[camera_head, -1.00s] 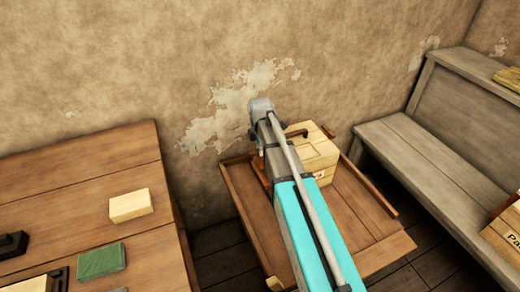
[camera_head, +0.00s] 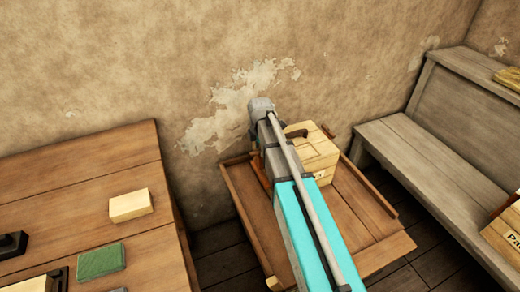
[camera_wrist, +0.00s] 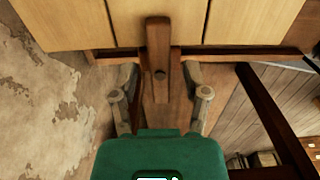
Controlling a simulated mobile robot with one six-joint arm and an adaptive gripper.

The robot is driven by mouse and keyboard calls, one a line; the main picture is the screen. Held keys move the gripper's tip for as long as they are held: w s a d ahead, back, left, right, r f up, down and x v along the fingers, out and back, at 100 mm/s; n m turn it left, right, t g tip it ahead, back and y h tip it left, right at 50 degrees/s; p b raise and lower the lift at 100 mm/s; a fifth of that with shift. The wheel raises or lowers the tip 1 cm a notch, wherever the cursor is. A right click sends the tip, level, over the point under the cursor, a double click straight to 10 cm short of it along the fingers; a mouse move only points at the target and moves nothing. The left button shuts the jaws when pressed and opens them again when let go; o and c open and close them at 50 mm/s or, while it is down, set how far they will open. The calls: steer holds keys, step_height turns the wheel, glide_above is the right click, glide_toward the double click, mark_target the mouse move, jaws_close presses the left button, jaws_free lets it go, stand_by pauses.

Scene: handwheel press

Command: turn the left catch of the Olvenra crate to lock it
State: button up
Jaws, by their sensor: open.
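The pale wooden crate (camera_head: 320,153) stands in the brown tray table, partly hidden behind my arm in the head view. In the wrist view, the crate's planks (camera_wrist: 80,22) fill the top. A dark wooden catch (camera_wrist: 158,45) with a round pivot lies upright in the picture across the crate's lower edge. My gripper (camera_wrist: 162,94) is open, one finger on each side of the line of the catch. A gap shows on both sides, and I cannot tell whether the fingers reach its depth. In the head view my arm hides the fingers and this catch.
The tray table (camera_head: 370,217) has raised edges around the crate. A wooden table (camera_head: 75,178) with a pale block (camera_head: 130,205) and a green block (camera_head: 101,260) stands at left. A grey bench (camera_head: 430,165) is at right. The plastered wall is close behind the crate.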

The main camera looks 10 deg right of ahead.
steer(key=shift+m, duration=0.4)
steer(key=m, duration=0.3)
steer(key=shift+m, duration=0.3)
steer(key=m, duration=1.3)
steer(key=shift+r+m, duration=0.25)
steer(key=shift+m, duration=0.15)
step_height(320, 180, up, 13)
steer(key=p, duration=1.4)
steer(key=s+r+m+p, duration=0.1)
steer(key=s+r+p, duration=0.4)
steer(key=s, duration=0.4)
steer(key=s+r+m+p, duration=0.1)
steer(key=s+r+p, duration=0.4)
steer(key=s, duration=0.4)
steer(key=shift+d+r+p, duration=0.2)
steer(key=shift+r+p, duration=0.15)
steer(key=shift+r, duration=0.25)
steer(key=shift+w+f, duration=0.1)
steer(key=shift+w, duration=0.05)
